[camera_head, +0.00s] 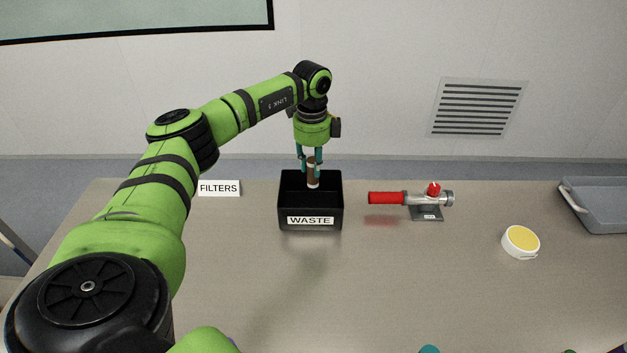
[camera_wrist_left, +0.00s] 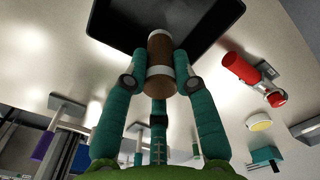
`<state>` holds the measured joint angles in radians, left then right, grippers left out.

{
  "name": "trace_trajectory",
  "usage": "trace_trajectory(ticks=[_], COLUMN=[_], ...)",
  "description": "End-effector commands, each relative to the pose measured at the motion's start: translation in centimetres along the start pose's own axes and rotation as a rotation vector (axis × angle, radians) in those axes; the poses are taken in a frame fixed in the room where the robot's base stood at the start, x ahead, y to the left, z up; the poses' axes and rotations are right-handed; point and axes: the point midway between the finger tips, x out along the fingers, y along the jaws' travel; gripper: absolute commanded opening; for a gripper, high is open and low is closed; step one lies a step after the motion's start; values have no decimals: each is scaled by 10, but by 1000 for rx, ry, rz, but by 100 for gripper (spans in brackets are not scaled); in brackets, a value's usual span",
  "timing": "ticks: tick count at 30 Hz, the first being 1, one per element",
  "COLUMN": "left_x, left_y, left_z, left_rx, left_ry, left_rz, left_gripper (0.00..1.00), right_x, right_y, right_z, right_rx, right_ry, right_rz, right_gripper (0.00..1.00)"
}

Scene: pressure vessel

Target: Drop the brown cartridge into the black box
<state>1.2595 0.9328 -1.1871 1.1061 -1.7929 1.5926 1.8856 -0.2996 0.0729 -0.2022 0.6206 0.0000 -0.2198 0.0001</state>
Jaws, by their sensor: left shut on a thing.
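My right gripper is not in view.
A valve with a red handle (camera_head: 386,198) stands right of the box. A white round piece with a yellow top (camera_head: 521,240) and a grey tray (camera_head: 600,224) lie further right. A FILTERS label (camera_head: 219,188) is to the left. The table front is mostly clear.

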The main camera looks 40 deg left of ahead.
Motion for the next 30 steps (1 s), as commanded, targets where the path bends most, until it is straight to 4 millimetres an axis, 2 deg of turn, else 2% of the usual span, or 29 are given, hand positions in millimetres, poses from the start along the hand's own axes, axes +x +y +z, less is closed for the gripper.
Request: trace_trajectory(ticks=[3,9,14,25,30], left_x=[-3,-1,8,51,59], left_y=[-1,-1,-1,0,0], left_z=[16,28,28,28,28], left_rx=[-248,-440,-456,-452,-451], left_ry=[-3,-5,-6,-6,-6], left_rz=[7,10,10,9,8], left_gripper=[0,0,0,0,0], right_x=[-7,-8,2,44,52], right_y=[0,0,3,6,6], right_z=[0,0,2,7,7], right_rx=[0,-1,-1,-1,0], right_ry=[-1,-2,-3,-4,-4], right_rz=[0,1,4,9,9], right_gripper=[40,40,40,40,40])
